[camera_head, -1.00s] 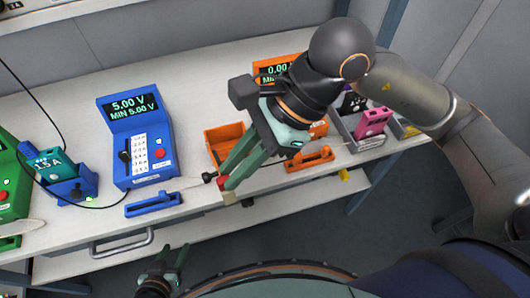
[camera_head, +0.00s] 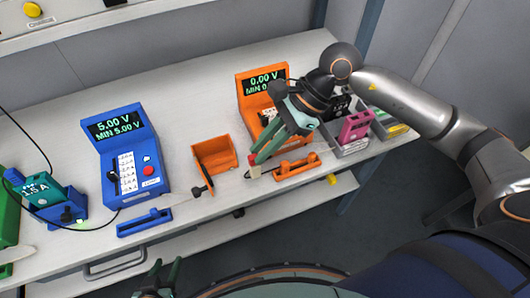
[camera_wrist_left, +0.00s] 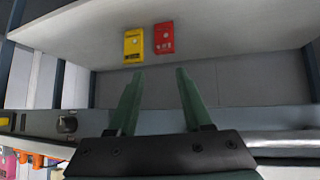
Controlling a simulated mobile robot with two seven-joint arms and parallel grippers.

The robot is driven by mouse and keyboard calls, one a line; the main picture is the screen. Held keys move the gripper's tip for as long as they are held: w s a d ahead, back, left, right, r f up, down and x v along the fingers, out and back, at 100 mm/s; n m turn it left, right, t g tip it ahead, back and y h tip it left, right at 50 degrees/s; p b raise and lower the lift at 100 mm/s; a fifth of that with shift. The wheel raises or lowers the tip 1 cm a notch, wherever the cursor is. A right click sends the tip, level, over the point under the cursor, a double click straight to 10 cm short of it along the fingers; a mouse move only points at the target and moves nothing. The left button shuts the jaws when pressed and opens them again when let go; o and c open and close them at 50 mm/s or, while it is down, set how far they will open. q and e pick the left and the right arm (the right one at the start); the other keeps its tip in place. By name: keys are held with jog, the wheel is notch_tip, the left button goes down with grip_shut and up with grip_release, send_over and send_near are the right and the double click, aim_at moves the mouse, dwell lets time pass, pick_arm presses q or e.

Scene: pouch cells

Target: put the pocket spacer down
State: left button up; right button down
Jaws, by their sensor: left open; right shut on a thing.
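I cannot tell whether the block touches the table. My left gripper (camera_head: 167,270) is open and empty at the bottom of the head view, in front of the table; its two green fingers (camera_wrist_left: 157,98) stand apart in the left wrist view.
A blue tester (camera_head: 130,165) reads 5.00 V, and an orange tester (camera_head: 255,98) reads 0.00 V. A blue slotted holder (camera_head: 145,222) lies near the front edge. A grey bin (camera_head: 352,148) with a pink cell (camera_head: 356,126) stands right. A black-tipped lead (camera_head: 205,187) lies beside the orange bin.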

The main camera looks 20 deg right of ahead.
jog(key=shift+w+d+f, duration=0.15)
jog(key=shift+f, duration=0.85)
jog(key=shift+w+d+f, duration=0.15)
jog(key=shift+f, duration=0.85)
jog(key=shift+f, duration=0.15)
jog(key=c, duration=0.8)
grip_release()
jog(key=shift+c, duration=0.2)
jog(key=shift+r+p, duration=0.25)
jog(key=shift+p, duration=0.1)
jog(key=b+v, duration=0.1)
jog(key=v, duration=1.1)
jog(key=shift+a, duration=0.1)
